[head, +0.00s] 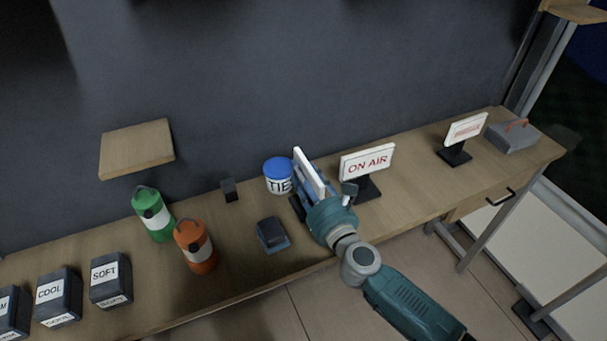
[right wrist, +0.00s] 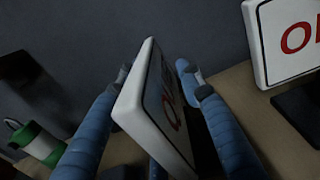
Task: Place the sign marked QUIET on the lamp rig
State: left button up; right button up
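A white sign (head: 308,172) with a dark-edged face stands nearly edge-on at my right gripper (head: 318,188). In the right wrist view this sign (right wrist: 165,105) is between the two blue fingers (right wrist: 155,78); part of a red letter shows, but the word cannot be read. Whether both fingers press on it is unclear. A third sign (head: 465,129) with small unreadable red lettering stands farther right. I cannot make out the lamp rig. My left gripper is not in view.
On the wooden counter (head: 235,262) are a blue-lidded tub (head: 278,176), a dark block (head: 272,235), a small black block (head: 229,190), green (head: 152,214) and orange (head: 196,246) canisters, and several labelled dark boxes (head: 110,281). A grey box (head: 513,137) is far right. A shelf (head: 136,148) juts from the wall.

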jog(key=shift+r, duration=0.25)
jog(key=b+v, duration=0.1)
jog(key=v, duration=1.1)
jog(key=shift+b, duration=0.4)
jog(key=shift+f, duration=0.1)
